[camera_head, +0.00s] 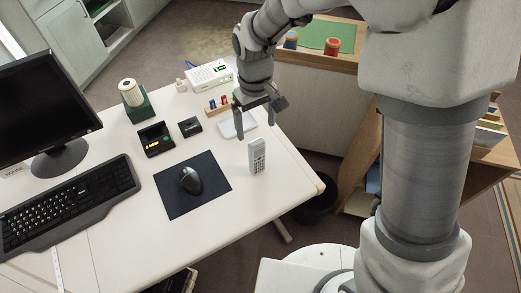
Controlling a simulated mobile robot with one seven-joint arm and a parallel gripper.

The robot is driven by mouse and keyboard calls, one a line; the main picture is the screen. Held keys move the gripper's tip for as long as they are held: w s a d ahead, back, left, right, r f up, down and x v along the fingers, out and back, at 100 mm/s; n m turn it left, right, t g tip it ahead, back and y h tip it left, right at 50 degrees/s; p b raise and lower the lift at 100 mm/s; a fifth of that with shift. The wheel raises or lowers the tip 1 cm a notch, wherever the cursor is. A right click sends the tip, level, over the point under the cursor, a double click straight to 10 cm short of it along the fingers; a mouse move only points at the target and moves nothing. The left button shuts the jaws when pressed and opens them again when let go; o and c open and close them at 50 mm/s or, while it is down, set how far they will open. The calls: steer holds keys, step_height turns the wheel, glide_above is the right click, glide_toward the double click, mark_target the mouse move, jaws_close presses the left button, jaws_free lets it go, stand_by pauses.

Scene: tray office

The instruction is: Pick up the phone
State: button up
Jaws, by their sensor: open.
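The phone (257,157) is a white handset with a small screen and keypad. It appears to stand upright near the right edge of the white desk, to the right of the mouse pad. My gripper (257,122) is open and points down over the desk, beyond the phone and slightly to its left in the picture. A pale flat object (232,129) lies on the desk behind the fingers and is partly hidden by them. Nothing shows between the fingers. The gap between fingertips and desk is hard to tell.
A black mouse (190,180) lies on a dark mouse pad (173,203). A keyboard (70,208) and monitor (45,105) stand at left. A black tray (155,139), green-based roll (131,95) and white router (209,75) stand farther back. The desk's front right is clear.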

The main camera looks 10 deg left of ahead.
mark_target(257, 157)
step_height(257, 157, down, 15)
steer(key=shift+w+r+b, duration=0.1)
steer(key=shift+b, duration=0.8)
steer(key=shift+c, duration=0.2)
jaws_close()
steer(key=shift+r, duration=0.1)
